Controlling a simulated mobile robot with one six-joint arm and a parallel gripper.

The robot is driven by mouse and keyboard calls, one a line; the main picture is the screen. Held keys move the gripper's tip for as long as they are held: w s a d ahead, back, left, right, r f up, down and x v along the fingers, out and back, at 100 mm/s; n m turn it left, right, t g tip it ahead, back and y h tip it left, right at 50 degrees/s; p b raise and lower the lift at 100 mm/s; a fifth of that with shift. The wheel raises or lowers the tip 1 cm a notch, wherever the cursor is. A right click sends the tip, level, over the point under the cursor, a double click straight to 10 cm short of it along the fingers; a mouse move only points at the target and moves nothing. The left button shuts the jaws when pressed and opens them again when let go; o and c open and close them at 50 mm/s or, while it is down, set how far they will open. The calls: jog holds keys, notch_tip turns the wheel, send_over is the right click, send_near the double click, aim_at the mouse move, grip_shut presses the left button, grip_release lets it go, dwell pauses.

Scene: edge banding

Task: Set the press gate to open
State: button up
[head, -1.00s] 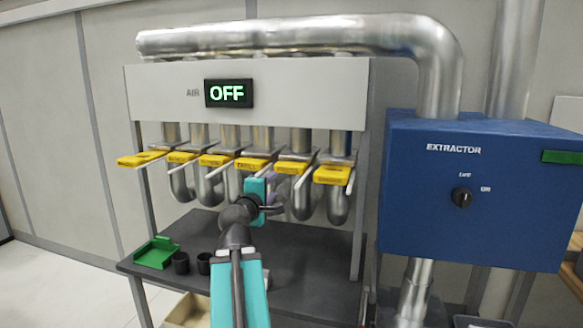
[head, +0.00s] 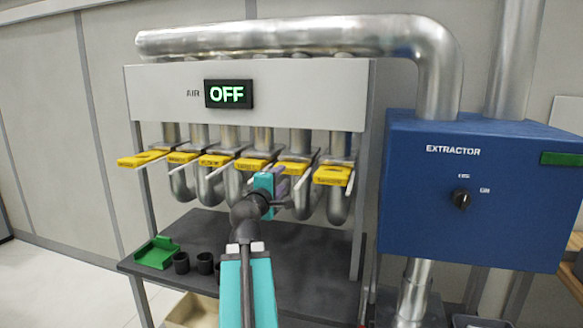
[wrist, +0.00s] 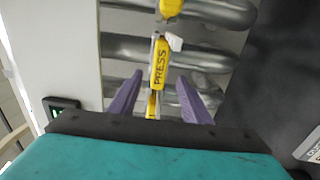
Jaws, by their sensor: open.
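The press gate (wrist: 158,62) has a yellow plate marked PRESS and a pale lever end beside it in the wrist view. In the head view it appears to be the yellow gate (head: 293,169) second from the right, partly behind my gripper. My gripper (wrist: 159,80) is open, its two purple fingers on either side of the yellow plate's line. In the head view my gripper (head: 284,179) is just in front of that gate and below it. Contact cannot be told. The gate's exact lever position is hard to read.
Neighbouring yellow gates stand close on both sides, such as the rightmost gate (head: 332,175). The air display (head: 229,93) reads OFF. A blue extractor box (head: 470,225) stands at right. A dark shelf (head: 300,250) below holds a green tray (head: 157,253) and black cups (head: 181,263).

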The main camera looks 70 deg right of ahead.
aim_at(288, 171)
jog(key=shift+w+d+p, duration=0.2)
jog(key=shift+d+p, duration=0.35)
jog(key=shift+d, duration=2.25)
jog(key=shift+w+d+p, duration=0.15)
jog(key=shift+d+p, duration=0.35)
jog(key=shift+d, duration=2.3)
grip_shut()
